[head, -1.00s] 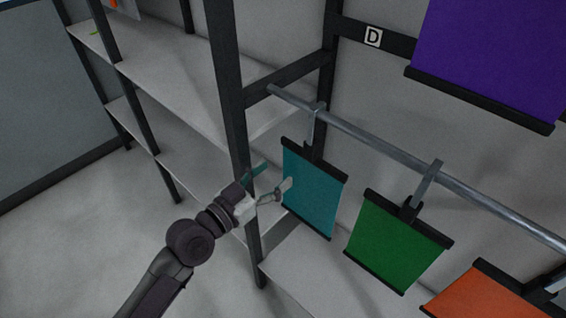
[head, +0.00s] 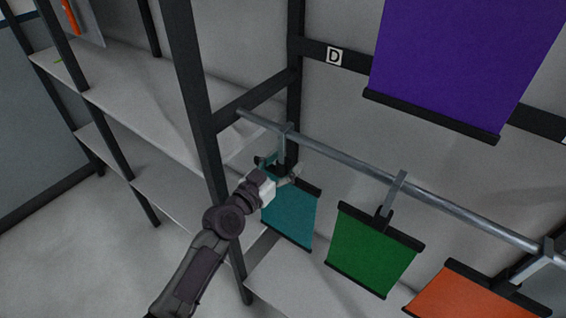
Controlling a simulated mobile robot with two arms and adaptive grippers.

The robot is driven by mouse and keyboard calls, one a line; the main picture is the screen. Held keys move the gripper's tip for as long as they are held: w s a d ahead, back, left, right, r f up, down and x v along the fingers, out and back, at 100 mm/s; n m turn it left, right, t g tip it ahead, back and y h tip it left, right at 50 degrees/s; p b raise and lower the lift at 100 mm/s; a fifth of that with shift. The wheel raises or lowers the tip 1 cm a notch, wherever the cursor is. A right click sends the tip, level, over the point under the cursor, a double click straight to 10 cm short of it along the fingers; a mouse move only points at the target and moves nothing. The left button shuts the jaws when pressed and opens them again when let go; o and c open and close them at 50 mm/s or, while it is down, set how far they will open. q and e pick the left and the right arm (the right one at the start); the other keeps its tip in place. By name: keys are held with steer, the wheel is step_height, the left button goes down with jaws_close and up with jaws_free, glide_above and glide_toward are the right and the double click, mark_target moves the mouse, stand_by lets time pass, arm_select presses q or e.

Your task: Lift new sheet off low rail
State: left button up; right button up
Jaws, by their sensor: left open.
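Three sheets hang by hooked hangers from the low metal rail (head: 345,159): a teal sheet (head: 290,220) at the left end, a green sheet (head: 371,251) in the middle and an orange sheet (head: 468,297) at the right, cut off by the picture's edge. My left gripper (head: 277,167) is open at the top of the teal sheet, close to its hanger (head: 284,143). It hides the sheet's upper left part. I cannot tell whether the fingers touch the hanger. My right gripper is not in view.
A purple sheet (head: 460,65) hangs higher up at the right. A dark upright post (head: 192,100) stands just left of the rail's end, close to my left arm. A label D (head: 334,56) is on the back crossbar. Pale shelves (head: 130,95) stand at the left.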

arm_select(q)
jaws_close()
steer(key=shift+r, duration=0.1)
steer(key=shift+r, duration=0.1)
steer(key=shift+r+p, duration=1)
